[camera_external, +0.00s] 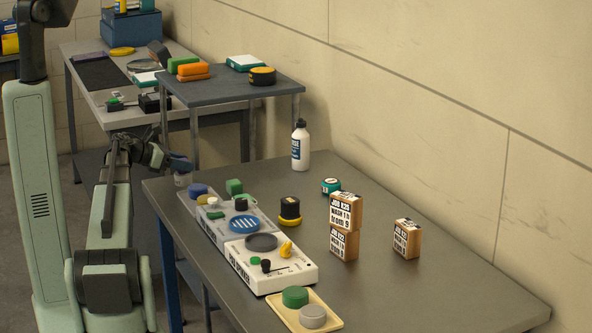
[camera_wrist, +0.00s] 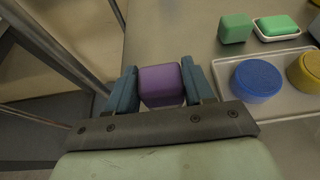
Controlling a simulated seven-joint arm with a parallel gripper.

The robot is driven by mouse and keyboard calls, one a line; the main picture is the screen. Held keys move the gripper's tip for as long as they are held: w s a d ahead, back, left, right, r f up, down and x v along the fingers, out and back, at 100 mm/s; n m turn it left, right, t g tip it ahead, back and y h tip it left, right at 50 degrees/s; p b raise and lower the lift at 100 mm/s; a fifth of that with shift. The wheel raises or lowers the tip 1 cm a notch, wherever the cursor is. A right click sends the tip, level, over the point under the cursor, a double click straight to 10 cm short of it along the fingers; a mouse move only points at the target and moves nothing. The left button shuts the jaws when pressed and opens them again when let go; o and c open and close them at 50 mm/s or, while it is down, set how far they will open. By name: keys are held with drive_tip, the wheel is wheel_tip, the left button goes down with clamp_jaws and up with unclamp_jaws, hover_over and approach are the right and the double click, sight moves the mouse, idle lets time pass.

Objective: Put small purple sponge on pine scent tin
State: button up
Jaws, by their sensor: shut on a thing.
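My gripper (camera_external: 178,164) is beyond the left edge of the near table in the external view. In the wrist view the small purple sponge (camera_wrist: 160,85), a rounded block, sits between the two blue-grey fingers of my gripper (camera_wrist: 159,78), which are shut on it. The sponge is small and indistinct below the fingers in the external view (camera_external: 183,180). A short round teal tin with a pale label (camera_external: 331,186) stands at the back of the table; it may be the pine scent tin, but its lettering is too small to read. It is well apart from my gripper.
A grey tray (camera_wrist: 297,105) holds a blue round sponge (camera_wrist: 256,79) and a yellow one.

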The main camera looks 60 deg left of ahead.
drive_tip(key=shift+f, duration=0.1)
drive_tip(key=o, duration=1)
drive_tip(key=shift+s+r, duration=0.1)
drive_tip(key=shift+r, duration=0.1)
drive_tip(key=v, duration=1.1)
drive_tip(key=shift+s, duration=0.35)
drive_tip(key=shift+r, duration=0.15)
